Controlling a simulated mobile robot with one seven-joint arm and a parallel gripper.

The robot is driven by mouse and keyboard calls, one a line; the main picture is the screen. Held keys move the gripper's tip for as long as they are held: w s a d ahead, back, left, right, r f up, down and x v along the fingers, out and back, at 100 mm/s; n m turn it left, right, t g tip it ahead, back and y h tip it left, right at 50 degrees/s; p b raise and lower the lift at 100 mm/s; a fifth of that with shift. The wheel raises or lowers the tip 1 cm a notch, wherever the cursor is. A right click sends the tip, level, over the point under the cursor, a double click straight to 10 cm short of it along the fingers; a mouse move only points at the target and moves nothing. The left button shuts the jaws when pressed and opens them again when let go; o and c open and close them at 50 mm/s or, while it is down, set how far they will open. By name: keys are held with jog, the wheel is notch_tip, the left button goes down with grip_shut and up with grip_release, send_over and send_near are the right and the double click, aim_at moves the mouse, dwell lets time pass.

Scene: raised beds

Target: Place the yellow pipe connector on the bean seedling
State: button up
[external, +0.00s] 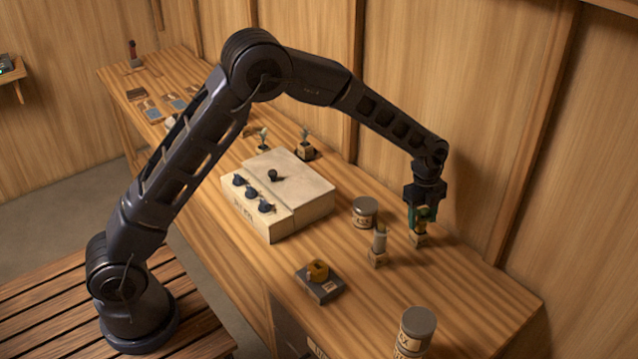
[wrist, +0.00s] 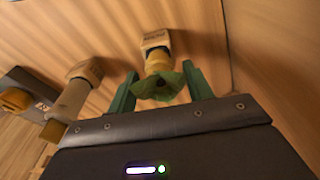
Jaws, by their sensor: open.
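The yellow pipe connector (external: 318,268) appears to be the yellow piece on a small dark block left of the arm's end. It also shows at the left edge of the wrist view (wrist: 14,99). My gripper (external: 424,214) is open and points down near the right end of the bench. In the wrist view, a plant-like piece with green leaves and a yellowish body (wrist: 160,76) on a labelled wooden block stands between its green fingers (wrist: 161,92). I cannot tell whether the fingers touch it. Seedlings (external: 305,142) in small wooden pots stand by the wall; which is bean is unclear.
A pale cylinder on a wooden block (external: 378,245) stands just left of my gripper. A lidded jar (external: 364,212) is behind it, another jar (external: 416,331) at the front. A cream box with knobs (external: 286,203) fills mid-bench. The wooden wall is close behind.

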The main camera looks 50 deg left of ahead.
notch_tip(320, 180, up, 11)
jog(key=a, duration=0.1)
jog(key=s+a+r+n+t, duration=0.1)
jog(key=s+a+r+n, duration=0.4)
jog(key=s+a+r, duration=0.5)
jog(key=s+a+r+n+t, duration=0.1)
jog(key=s+a+r+n, duration=0.1)
jog(key=s+r+n, duration=0.3)
jog(key=s+a+r+t, duration=0.1)
jog(key=s+a+r, duration=0.2)
jog(key=s, duration=0.5)
jog(key=s+a+f+n, duration=0.1)
jog(key=s+a+n, duration=0.1)
jog(key=s, duration=0.7)
jog(key=s+a+f+n+t+y, duration=0.1)
jog(key=s+a+n, duration=0.2)
jog(key=s, duration=0.6)
jog(key=s+a+f+n+t, duration=0.1)
jog(key=s+a+f+n, duration=0.1)
jog(key=s+n, duration=0.4)
jog(key=s+a, duration=0.1)
jog(key=s, duration=0.2)
